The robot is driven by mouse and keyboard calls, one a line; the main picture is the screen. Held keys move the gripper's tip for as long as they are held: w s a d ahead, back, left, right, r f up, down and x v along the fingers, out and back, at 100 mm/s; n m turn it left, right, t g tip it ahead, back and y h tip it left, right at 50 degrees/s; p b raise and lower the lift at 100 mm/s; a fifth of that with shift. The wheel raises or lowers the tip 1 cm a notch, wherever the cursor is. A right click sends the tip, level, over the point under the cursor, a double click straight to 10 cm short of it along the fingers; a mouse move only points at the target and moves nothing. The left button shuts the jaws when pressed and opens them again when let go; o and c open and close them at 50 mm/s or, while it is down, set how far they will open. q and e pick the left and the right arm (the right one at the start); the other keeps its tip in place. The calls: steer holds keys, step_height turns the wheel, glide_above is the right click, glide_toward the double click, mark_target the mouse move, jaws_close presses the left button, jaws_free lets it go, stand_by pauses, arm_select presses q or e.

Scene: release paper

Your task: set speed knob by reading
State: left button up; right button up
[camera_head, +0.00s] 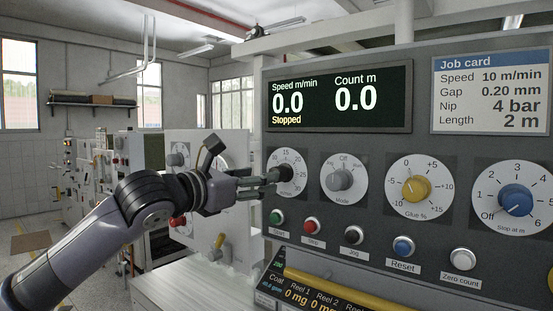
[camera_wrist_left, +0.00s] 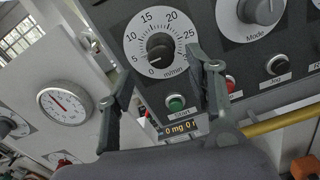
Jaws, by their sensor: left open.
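The black speed knob (camera_head: 285,172) sits on a white dial marked up to 30 on the grey panel. In the left wrist view the knob (camera_wrist_left: 160,47) lies ahead between my fingers; its pointer seems to lie toward the low numbers, exact reading unclear. My left gripper (camera_head: 267,181) is open, its fingers (camera_wrist_left: 160,70) at either side of the knob; I cannot tell if they touch it. The display (camera_head: 338,100) reads speed 0.0 m/min, count 0.0 m, Stopped. The job card (camera_head: 490,92) reads speed 10 m/min, gap 0.20 mm, nip 4 bar, length 2 m.
The grey mode knob (camera_head: 339,180), yellow glue knob (camera_head: 416,189) and blue stop knob (camera_head: 515,200) stand to the right. Below are the green start button (camera_head: 277,217), red stop button (camera_head: 312,225) and others. A yellow bar (camera_head: 370,293) runs along the lower edge.

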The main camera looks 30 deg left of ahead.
mark_target(286, 173)
arm_select(q)
steer(key=w+p, duration=0.1)
steer(key=w, duration=0.1)
steer(key=w+p, duration=0.1)
steer(key=w, duration=0.2)
steer(key=w+p, duration=0.1)
steer(key=w, duration=0.1)
steer(key=shift+w+d, duration=0.15)
steer(key=shift+d, duration=0.15)
steer(key=shift+c, duration=0.4)
steer(key=shift+c, duration=0.6)
steer(key=c, duration=1)
